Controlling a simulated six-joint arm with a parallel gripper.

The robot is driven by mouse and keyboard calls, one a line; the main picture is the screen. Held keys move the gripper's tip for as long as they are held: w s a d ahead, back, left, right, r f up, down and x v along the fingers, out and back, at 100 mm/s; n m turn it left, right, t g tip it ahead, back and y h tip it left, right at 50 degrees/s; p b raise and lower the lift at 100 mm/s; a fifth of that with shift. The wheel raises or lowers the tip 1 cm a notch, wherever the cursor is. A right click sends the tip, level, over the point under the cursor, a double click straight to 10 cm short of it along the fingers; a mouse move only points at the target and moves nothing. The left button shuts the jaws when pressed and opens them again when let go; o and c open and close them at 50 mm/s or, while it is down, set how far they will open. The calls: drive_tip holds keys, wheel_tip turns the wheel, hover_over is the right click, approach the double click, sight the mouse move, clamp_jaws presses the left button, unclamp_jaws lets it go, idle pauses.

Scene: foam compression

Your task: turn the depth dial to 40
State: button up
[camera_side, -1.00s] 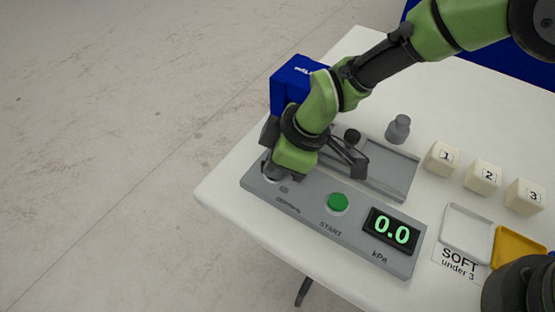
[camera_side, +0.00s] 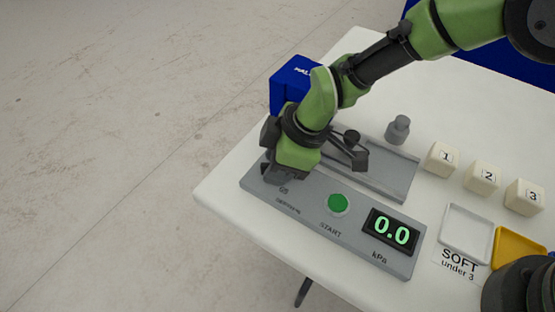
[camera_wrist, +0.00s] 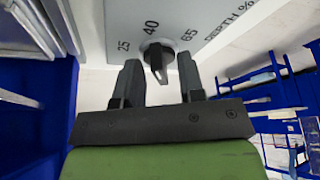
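The depth dial (camera_wrist: 158,58) is a dark grey knob on the panel in the wrist view, with the marks 25, 40 and 65 around it. The 40 mark (camera_wrist: 151,27) is above the knob there. Which mark the knob points at is not clear. My gripper (camera_wrist: 160,72) is open, with one finger on each side of the knob and a visible gap at the right finger. In the side view my gripper (camera_side: 278,178) is low over the left end of the grey control panel (camera_side: 305,212) and hides the dial.
The green START button (camera_side: 338,203) and a display (camera_side: 391,231) reading 0.0 kPa are right of my gripper on the panel. A grey weight (camera_side: 398,129), numbered foam blocks (camera_side: 482,177), a white tray (camera_side: 466,233) and a yellow tray (camera_side: 519,247) are farther right.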

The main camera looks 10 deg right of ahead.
drive_tip(key=v, duration=1)
idle(0.4)
drive_tip(key=s+d+r+m+t, duration=0.3)
drive_tip(key=d+r+m, duration=0.5)
drive_tip(key=d+r, duration=0.65)
drive_tip(key=s+d+r+m+t+h, duration=0.1)
drive_tip(key=s+d+r+m, duration=0.1)
drive_tip(key=s+d+m, duration=0.3)
drive_tip(key=s+d+r+m+t+h, duration=0.1)
drive_tip(key=s+d+r+m+t, duration=0.1)
drive_tip(key=s+d+m, duration=0.3)
drive_tip(key=s+m, duration=0.1)
drive_tip(key=s, duration=0.2)
drive_tip(key=shift+s+r, duration=0.3)
drive_tip(key=shift+d, duration=0.15)
